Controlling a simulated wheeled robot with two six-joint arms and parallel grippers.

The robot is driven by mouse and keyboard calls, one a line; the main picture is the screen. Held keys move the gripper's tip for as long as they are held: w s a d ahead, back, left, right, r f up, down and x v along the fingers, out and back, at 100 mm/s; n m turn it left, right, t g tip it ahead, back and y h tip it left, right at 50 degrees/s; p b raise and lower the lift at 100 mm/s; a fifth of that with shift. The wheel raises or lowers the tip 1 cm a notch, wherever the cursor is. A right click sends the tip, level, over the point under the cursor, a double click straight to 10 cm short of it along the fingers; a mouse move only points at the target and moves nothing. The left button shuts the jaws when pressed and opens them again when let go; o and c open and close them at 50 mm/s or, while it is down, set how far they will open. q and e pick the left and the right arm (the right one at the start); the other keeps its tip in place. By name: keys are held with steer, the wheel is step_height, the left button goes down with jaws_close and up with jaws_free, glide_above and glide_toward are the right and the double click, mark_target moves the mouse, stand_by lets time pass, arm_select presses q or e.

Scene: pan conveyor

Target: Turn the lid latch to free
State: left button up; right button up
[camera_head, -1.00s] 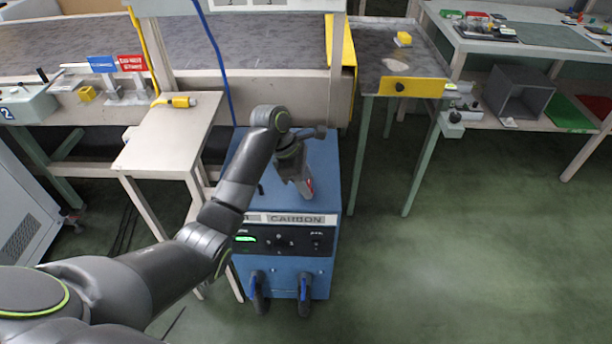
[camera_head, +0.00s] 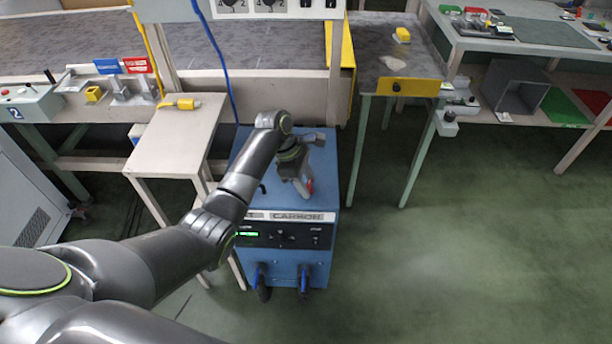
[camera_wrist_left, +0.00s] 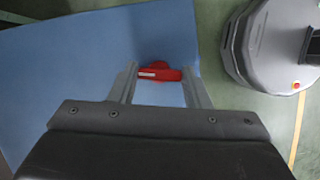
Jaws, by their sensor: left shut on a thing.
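The lid latch (camera_wrist_left: 158,70) is a small red handle with a pale strip on it, on the blue top of the cabinet (camera_wrist_left: 60,70). In the left wrist view it lies crosswise between my left gripper's two fingers (camera_wrist_left: 160,77), which are shut on it. In the head view the blue cabinet (camera_head: 322,175) stands below the middle of the picture. My left gripper (camera_head: 305,190) points down onto its top near the front edge, with a bit of red at its tip. The gripper hides most of the latch there. My right gripper is not in view.
A small side table (camera_head: 178,140) with a yellow-handled tool (camera_head: 182,103) stands left of the cabinet. The conveyor (camera_head: 270,50) runs behind. A grey-topped table (camera_head: 392,65) with a yellow block (camera_head: 402,34) stands to the right. The green floor (camera_head: 430,270) at front right is clear.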

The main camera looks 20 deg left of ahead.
arm_select(q)
steer(key=shift+r+m+g+p, duration=0.25)
steer(key=shift+m+p, duration=0.35)
steer(key=shift+p, duration=0.7)
steer(key=shift+f+m+g+p, duration=0.1)
steer(key=shift+m+g+p, duration=0.15)
steer(key=shift+m+p, duration=0.3)
steer(key=shift+w+m+g, duration=0.1)
steer(key=shift+m+g, duration=0.2)
steer(key=shift+m, duration=0.35)
steer(key=shift+f+m+p, duration=0.1)
steer(key=shift+m+p, duration=0.2)
steer(key=shift+m, duration=0.2)
steer(key=shift+w+m+g, duration=0.1)
steer(key=shift+m+g, duration=0.4)
steer(key=shift+m, duration=0.4)
steer(key=m+y+b, duration=0.1)
steer(key=m, duration=0.1)
steer(key=shift+d+f+m+g, duration=0.1)
steer(key=shift+m+g, duration=0.3)
steer(key=m+g+y+b, duration=0.1)
steer(key=m+b, duration=0.1)
steer(key=m, duration=0.2)
steer(key=shift+w+d, duration=0.1)
steer(key=shift+m+y+b, duration=0.5)
steer(key=shift+m+y, duration=0.1)
steer(key=shift+m, duration=0.5)
